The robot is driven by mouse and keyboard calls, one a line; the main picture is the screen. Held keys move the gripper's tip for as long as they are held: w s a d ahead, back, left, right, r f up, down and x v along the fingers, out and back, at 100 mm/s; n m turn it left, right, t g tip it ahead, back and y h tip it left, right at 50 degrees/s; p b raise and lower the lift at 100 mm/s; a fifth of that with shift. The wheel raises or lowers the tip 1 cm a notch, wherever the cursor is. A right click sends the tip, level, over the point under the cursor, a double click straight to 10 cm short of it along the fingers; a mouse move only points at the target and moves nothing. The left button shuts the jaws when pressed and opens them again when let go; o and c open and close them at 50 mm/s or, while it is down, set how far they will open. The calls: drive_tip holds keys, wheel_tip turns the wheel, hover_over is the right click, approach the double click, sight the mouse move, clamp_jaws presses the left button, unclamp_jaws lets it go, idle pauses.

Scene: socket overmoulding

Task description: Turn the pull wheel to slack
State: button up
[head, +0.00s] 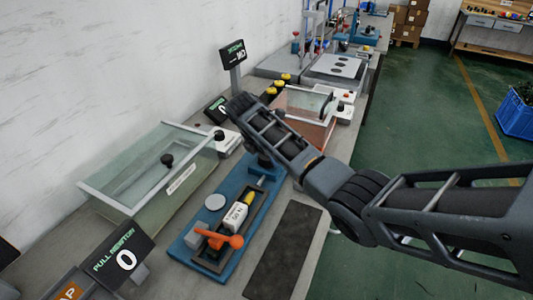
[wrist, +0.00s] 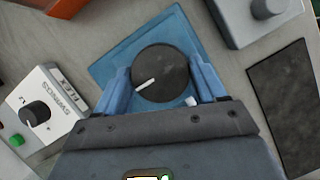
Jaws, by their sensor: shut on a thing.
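The pull wheel (wrist: 166,66) is a round black knob with a white pointer line, on a blue base (wrist: 113,52) in the wrist view. The line points toward the lower left. My gripper (wrist: 163,84) has its two blue fingers on either side of the wheel, shut on it. In the head view the wheel is hidden by my arm. There the blue pull rig (head: 188,247) carries an orange lever (head: 218,239) and a white block marked 50 N (head: 235,217). The pull monitor (head: 122,257) reads 0.
A glass-lidded case (head: 140,180) stands left of the rig. A dark mat (head: 285,250) lies on its right. A white box with a black knob (wrist: 37,113) and green button is at left in the wrist view. More equipment stands farther along the bench.

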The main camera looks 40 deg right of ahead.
drive_tip(key=shift+f, duration=0.1)
idle(0.4)
drive_tip(key=o, duration=1)
drive_tip(key=v, duration=0.8)
drive_tip(key=shift+b, duration=0.4)
